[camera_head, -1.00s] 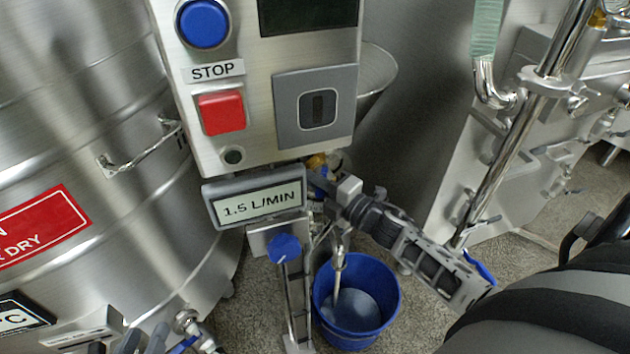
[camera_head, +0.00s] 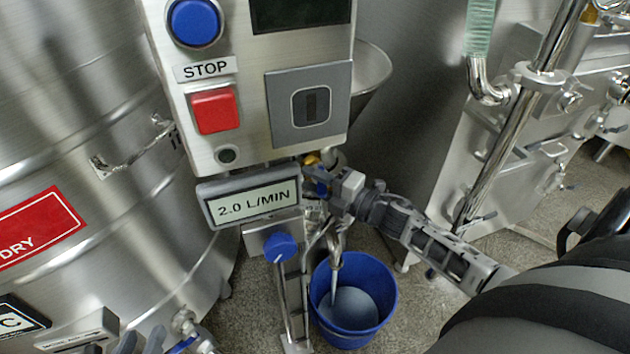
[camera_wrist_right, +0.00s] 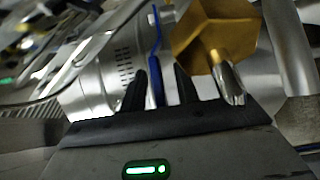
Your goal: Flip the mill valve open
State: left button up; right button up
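My right gripper (camera_head: 338,187) is at the pipework under the control box, beside the flow display. In the right wrist view, its two dark fingers (camera_wrist_right: 160,84) stand apart, with a thin blue lever (camera_wrist_right: 156,50) between them. Gaps show on both sides of the lever, so the fingers do not look clamped on it. The lever appears edge-on, beside a metal collar with dark marks (camera_wrist_right: 125,65). In the head view the valve is mostly hidden by the gripper.
The display (camera_head: 252,204) reads 2.0 L/MIN. A blue knob (camera_head: 281,246) stands below it. A blue bucket (camera_head: 388,300) with greyish contents stands under a spout (camera_head: 335,252). A brass hex fitting (camera_wrist_right: 213,35) sits close to the right finger. A steel tank (camera_head: 70,120) fills the left.

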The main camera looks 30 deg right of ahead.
notch_tip(320, 180, up, 4)
jog(key=shift+s+p, duration=0.1)
jog(key=shift+p, duration=0.95)
jog(key=o, duration=1.1)
jog(key=s+a+r+p, duration=0.1)
jog(key=r, duration=0.1)
jog(key=s+a+r+p, duration=0.1)
jog(key=s+r, duration=0.1)
jog(key=s+a+r+p, duration=0.1)
jog(key=r, duration=0.1)
jog(key=shift+s, duration=0.2)
jog(key=s, duration=0.1)
jog(key=s+a+r+p, duration=0.1)
jog(key=s+a+r, duration=0.1)
jog(key=shift+s+p, duration=0.3)
jog(key=shift+s, duration=0.1)
jog(key=c, duration=1.1)
pick_arm(q)
jog(key=shift+s+a+f+g+y+p, duration=0.2)
jog(key=shift+a+f+g+y, duration=0.2)
jog(key=shift+a+g+y, duration=0.15)
jog(key=shift+s+a+f+g+y+p, duration=0.15)
jog(key=shift+a+f+g+y, duration=0.25)
jog(key=shift+a+g, duration=0.2)
pick_arm(e)
jog(key=s+a, duration=0.1)
jog(key=s+a+r, duration=0.1)
jog(key=s, duration=0.1)
jog(key=shift+s+a, duration=0.1)
jog(key=shift+s, duration=0.2)
